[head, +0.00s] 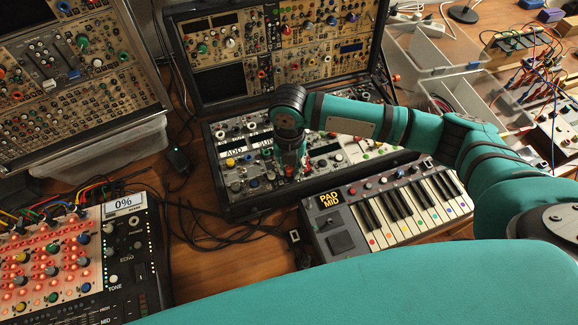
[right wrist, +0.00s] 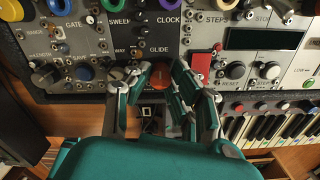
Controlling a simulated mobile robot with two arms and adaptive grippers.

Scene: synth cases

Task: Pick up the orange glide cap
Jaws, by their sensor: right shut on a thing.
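The orange glide cap (right wrist: 160,77) sits below the GLIDE label on the synth panel in the right wrist view. My right gripper (right wrist: 159,84) has its fingertips on both sides of the cap and is shut on it. The cap is at the panel; I cannot tell whether it is still seated on its shaft. In the head view my right gripper (head: 292,164) points down at the lower panel of the open synth case (head: 222,205), and the cap is hidden there. My left gripper is not in view.
A keyboard (head: 345,243) lies in front of the case. Loose black cables (head: 205,237) lie on the wooden table at left. Another synth case (head: 75,80) stands at far left.

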